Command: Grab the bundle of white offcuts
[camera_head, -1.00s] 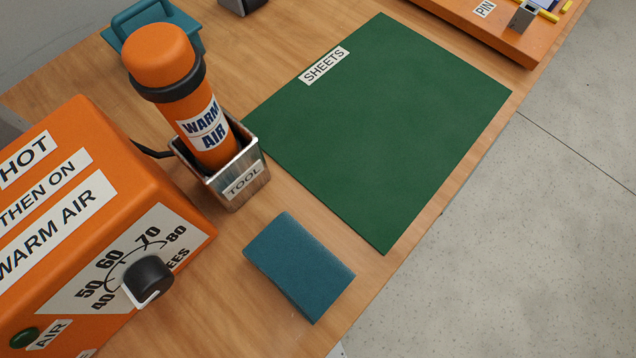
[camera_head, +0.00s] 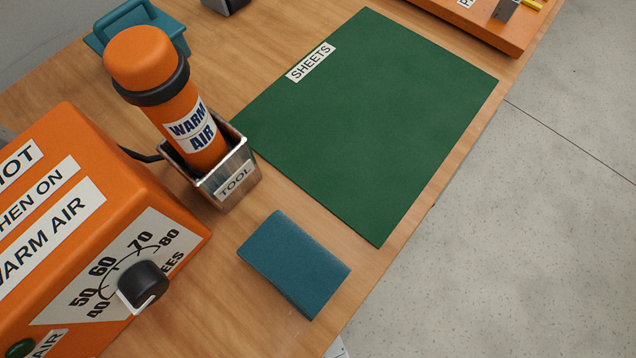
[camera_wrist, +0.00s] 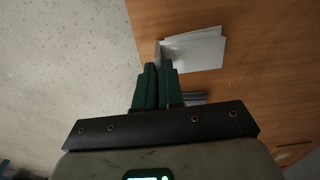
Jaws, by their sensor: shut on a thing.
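The white offcuts (camera_wrist: 195,48) show in the wrist view as a small stack of flat, slightly fanned white pieces over the wooden bench top, near its edge. My gripper (camera_wrist: 158,66) has dark green fingers, close together at the stack's near left corner. A pale edge of the bundle shows between the fingertips, and the jaws are shut on it. How deep the grip is, and whether the bundle touches the bench, I cannot tell. My gripper does not show in the head view.
The head view shows an orange warm-air unit (camera_head: 110,150), an orange tool in a metal holder (camera_head: 240,178), a blue block (camera_head: 294,264) and a green mat (camera_head: 370,130) on the bench. An orange tray (camera_head: 470,25) stands at the far end. Grey floor lies to the right.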

